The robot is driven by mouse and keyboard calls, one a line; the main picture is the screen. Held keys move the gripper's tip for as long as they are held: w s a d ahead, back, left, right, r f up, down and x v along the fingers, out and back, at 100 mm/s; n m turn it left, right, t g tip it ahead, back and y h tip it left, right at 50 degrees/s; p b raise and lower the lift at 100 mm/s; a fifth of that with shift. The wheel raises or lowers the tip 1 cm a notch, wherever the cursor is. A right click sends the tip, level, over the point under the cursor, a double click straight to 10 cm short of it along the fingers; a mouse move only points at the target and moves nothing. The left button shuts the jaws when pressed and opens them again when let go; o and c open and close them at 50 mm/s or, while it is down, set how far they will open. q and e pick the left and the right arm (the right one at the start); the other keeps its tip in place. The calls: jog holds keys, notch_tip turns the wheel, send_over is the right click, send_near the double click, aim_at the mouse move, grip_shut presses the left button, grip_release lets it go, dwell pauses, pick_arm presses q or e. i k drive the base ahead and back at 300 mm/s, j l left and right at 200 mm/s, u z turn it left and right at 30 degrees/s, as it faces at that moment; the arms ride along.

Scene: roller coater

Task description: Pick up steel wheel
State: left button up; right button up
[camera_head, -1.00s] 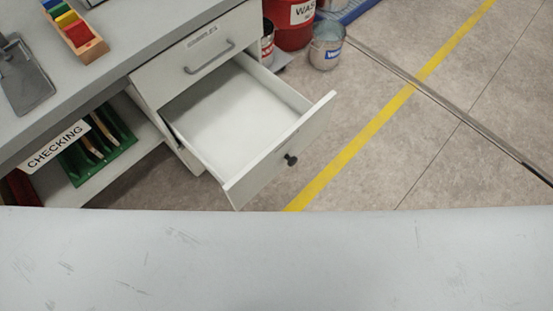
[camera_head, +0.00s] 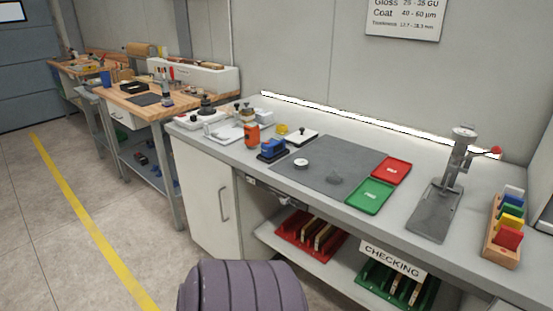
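I cannot pick out the steel wheel with certainty. A small round pale piece with a dark centre (camera_head: 301,163) lies on the dark grey mat (camera_head: 345,158) on the workbench. Neither of my grippers is in view.
A green tray (camera_head: 370,197) and red tray (camera_head: 391,170) lie right of the mat. A lever stand (camera_head: 447,190) and wooden sample rack (camera_head: 505,232) stand farther right. Blue (camera_head: 272,147) and orange (camera_head: 251,135) devices stand left. Floor (camera_head: 40,240) is clear at left.

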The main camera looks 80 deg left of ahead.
aim_at(300, 164)
jog(key=k+l+u, duration=0.1)
jog(key=u, duration=2.1)
jog(key=k+j, duration=0.05)
jog(key=j, duration=0.05)
